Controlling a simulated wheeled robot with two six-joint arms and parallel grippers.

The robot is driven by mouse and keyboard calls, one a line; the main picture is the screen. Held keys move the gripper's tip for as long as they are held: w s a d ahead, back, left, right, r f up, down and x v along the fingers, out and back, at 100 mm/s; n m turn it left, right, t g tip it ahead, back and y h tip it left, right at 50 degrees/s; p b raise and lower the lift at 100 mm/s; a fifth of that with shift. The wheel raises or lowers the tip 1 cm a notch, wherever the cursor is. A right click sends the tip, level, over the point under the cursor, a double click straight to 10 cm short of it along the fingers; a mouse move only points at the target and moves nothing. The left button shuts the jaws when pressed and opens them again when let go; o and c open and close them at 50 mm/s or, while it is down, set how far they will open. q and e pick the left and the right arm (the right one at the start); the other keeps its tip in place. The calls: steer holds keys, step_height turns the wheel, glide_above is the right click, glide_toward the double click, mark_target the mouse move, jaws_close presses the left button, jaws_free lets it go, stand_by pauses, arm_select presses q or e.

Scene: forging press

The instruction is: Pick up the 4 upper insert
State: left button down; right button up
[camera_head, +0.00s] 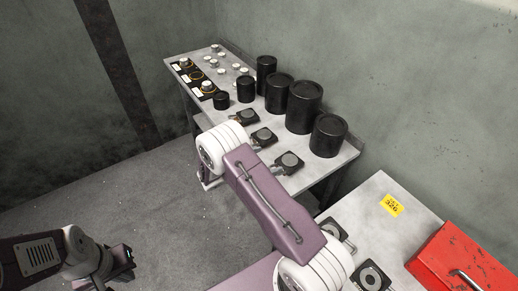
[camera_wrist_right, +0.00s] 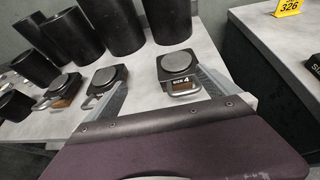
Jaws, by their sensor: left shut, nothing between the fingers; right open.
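The size 4 upper insert (camera_wrist_right: 178,72) is a dark square block with a round grey top, a "SIZE 4" label and a metal handle on its front. It also shows in the head view (camera_head: 289,161), on the near end of the long grey table (camera_head: 318,179). My right gripper (camera_wrist_right: 161,79) is open and empty; in the right wrist view its right finger is close to the insert and its handle, contact unclear. In the head view its fingers are hidden by my arm. My left gripper (camera_head: 128,256) is shut and empty, low at the left, away from the table.
Two similar inserts (camera_head: 264,136) (camera_head: 247,116) stand farther along the table. Several black cylinders (camera_head: 304,107) stand behind them. A nearer table (camera_head: 385,222) carries more inserts (camera_head: 372,278), a yellow 326 sign (camera_head: 392,205) and a red toolbox (camera_head: 463,262). The floor at left is clear.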

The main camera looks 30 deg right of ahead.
glide_toward(285, 163)
steer(key=shift+s+d+f, duration=0.1)
steer(key=shift+s+d, duration=0.1)
steer(key=shift+d, duration=0.25)
steer(key=shift+s+d+f, duration=0.1)
steer(key=shift+s+d, duration=0.1)
steer(key=shift+d, duration=0.25)
steer(key=d+f, duration=0.1)
steer(key=w+d+p, duration=0.1)
steer(key=shift+w+d+f, duration=0.3)
steer(key=shift+w+f, duration=0.05)
steer(key=shift+w+d+f, duration=0.15)
steer(key=shift+d, duration=0.35)
steer(key=p+x, duration=0.1)
steer(key=x, duration=0.2)
steer(key=shift+d+f+p, duration=0.15)
steer(key=shift+d+p, duration=0.2)
steer(key=shift+d, duration=0.05)
steer(key=shift+d+f, duration=0.3)
steer(key=shift+d, duration=0.05)
steer(key=shift+a+r, duration=0.1)
steer(key=c, duration=2)
steer(key=shift+w+r, duration=0.1)
arm_select(q)
steer(key=r, duration=0.1)
steer(key=s+r, duration=0.1)
steer(key=r, duration=0.1)
steer(key=shift+s+d+r, duration=0.2)
steer(key=shift+s+d, duration=0.1)
steer(key=shift+s, duration=0.1)
